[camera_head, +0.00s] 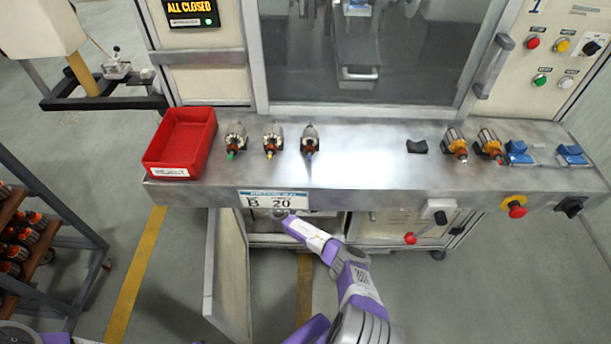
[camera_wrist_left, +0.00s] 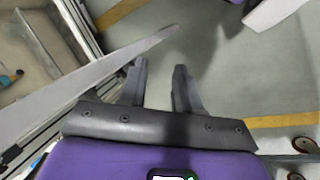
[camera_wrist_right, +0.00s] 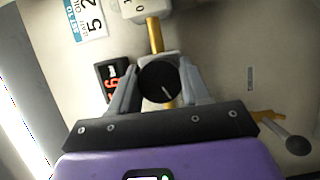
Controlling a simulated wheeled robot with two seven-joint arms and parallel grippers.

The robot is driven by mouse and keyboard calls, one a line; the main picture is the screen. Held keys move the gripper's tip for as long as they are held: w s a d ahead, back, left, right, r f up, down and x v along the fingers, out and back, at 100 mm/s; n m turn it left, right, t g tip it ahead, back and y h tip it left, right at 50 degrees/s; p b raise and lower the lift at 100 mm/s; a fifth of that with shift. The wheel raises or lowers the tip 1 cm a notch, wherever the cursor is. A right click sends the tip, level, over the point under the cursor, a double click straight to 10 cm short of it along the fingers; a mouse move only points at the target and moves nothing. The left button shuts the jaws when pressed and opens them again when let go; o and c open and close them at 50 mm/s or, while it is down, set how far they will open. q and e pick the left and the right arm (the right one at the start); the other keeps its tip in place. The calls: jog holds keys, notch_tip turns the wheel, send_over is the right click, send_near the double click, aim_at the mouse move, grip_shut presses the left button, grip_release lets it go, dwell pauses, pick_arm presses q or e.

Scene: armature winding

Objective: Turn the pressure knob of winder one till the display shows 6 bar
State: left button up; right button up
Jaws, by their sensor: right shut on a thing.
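In the right wrist view a round black knob (camera_wrist_right: 162,84) with a white pointer line sits between the fingers of my right gripper (camera_wrist_right: 166,80), which is shut on it. A small black display (camera_wrist_right: 112,74) with red digits is left of the knob. It appears turned sideways, and my finger covers part of it, so I cannot read its full value. In the head view my right arm reaches under the steel shelf (camera_head: 370,165), where its fingers and the knob are hidden. My left gripper (camera_wrist_left: 160,85) is open and empty above the floor in the left wrist view.
An open cabinet door (camera_head: 226,270) stands left of my right arm. The shelf holds a red bin (camera_head: 180,140) and several armatures.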

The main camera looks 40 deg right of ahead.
jog(key=shift+a, duration=0.1)
dwell(0.3)
jog(key=o, duration=1.1)
jog(key=shift+c, duration=0.2)
jog(key=p+v, duration=0.2)
jog(key=v, duration=0.5)
jog(key=shift+a, duration=0.25)
jog(key=shift+s, duration=0.1)
